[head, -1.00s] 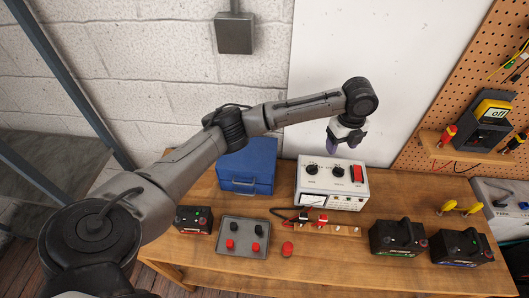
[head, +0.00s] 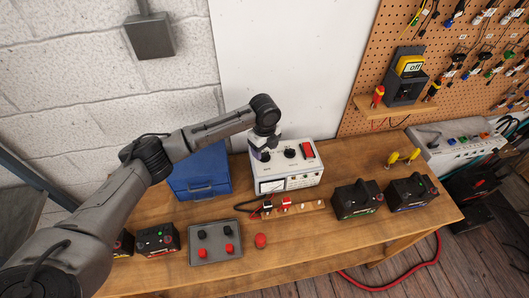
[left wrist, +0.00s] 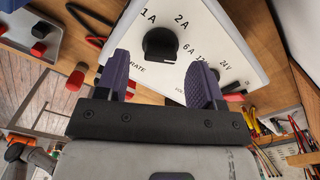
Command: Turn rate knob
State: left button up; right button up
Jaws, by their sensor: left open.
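The white charger box (head: 300,177) stands on the bench with two black knobs and a red switch (head: 307,150) on its sloped top. The rate knob (left wrist: 160,44) is black and round, with 1A, 2A and 6A marks around it. My left gripper (head: 262,152) is over the left part of the box top and largely hides that knob in the head view. In the left wrist view the open purple fingers (left wrist: 161,68) lie to either side of the rate knob's line, with nothing between them. The second knob (head: 290,153) is to the right, partly hidden by a finger in the wrist view.
A blue case (head: 202,172) stands left of the charger. Black batteries (head: 357,200) stand at right.

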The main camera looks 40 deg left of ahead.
aim_at(265, 155)
pick_arm(q)
jog(key=shift+f, duration=1.25)
jog(key=shift+c, duration=0.2)
